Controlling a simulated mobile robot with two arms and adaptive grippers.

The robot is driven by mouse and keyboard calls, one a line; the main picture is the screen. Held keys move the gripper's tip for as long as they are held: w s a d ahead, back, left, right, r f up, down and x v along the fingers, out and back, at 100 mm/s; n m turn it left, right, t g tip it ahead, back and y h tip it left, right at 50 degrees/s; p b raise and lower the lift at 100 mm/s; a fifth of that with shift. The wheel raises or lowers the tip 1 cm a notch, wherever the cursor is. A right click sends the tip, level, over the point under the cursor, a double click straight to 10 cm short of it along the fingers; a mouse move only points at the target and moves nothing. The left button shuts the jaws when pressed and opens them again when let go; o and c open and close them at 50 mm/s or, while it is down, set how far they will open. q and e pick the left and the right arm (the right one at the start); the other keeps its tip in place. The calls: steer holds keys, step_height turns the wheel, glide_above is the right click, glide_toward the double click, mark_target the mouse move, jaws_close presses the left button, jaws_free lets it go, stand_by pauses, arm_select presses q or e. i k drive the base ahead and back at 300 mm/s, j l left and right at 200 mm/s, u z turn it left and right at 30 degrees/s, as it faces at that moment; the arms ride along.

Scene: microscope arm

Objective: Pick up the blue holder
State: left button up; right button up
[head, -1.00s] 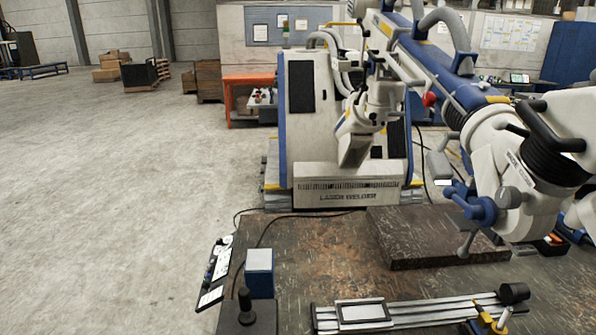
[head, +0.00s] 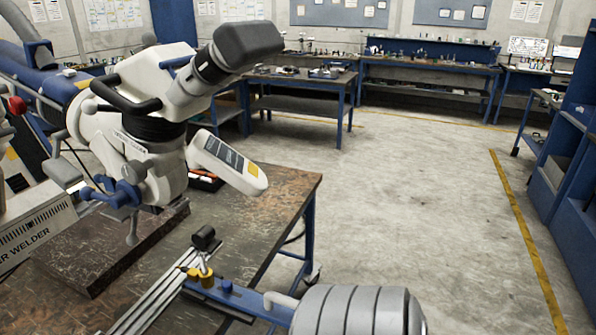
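I cannot tell for sure which thing is the blue holder. A blue bar-like piece (head: 238,296) lies low in the middle, beside a silver rail (head: 150,302) with brass-coloured knobs (head: 200,277) and a black knob. A blue clamp-like part (head: 120,195) hangs under the white microscope head (head: 152,125). Neither of my grippers is in view.
The worn brown table (head: 283,192) carries a thick dark slab (head: 110,245). A large grey ribbed cylinder (head: 357,312) fills the bottom middle. The concrete floor (head: 410,215) to the right is clear. Blue shelving (head: 575,160) and workbenches (head: 430,73) stand beyond.

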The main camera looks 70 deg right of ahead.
mark_target(274, 307)
steer(key=z, duration=1.75)
